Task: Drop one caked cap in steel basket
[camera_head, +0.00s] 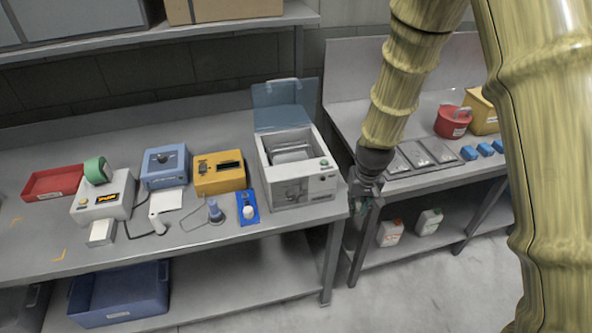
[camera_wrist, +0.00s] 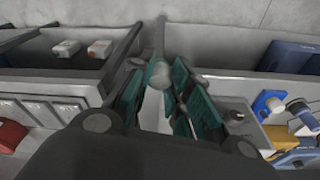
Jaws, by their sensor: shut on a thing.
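My gripper (camera_head: 362,198) hangs just right of the bench's right end, over the gap between the two benches. In the wrist view my gripper's green-padded fingers (camera_wrist: 160,88) are closed around a small pale grey rounded thing (camera_wrist: 163,77), which looks like a cap. Its caking cannot be made out, and the head view does not show it clearly. The open white bath (camera_head: 300,185) stands left of my gripper, with its blue clear lid (camera_head: 285,104) raised. A steel basket (camera_head: 290,152) seems to sit in its top opening.
Left of the bath are a yellow box (camera_head: 219,173), a blue box (camera_head: 165,167), a blue stand (camera_head: 248,206) and a red tray (camera_head: 53,183). The right bench holds flat grey trays (camera_head: 415,156), blue pieces (camera_head: 485,149) and a red container (camera_head: 452,122). White bottles (camera_head: 390,233) stand below.

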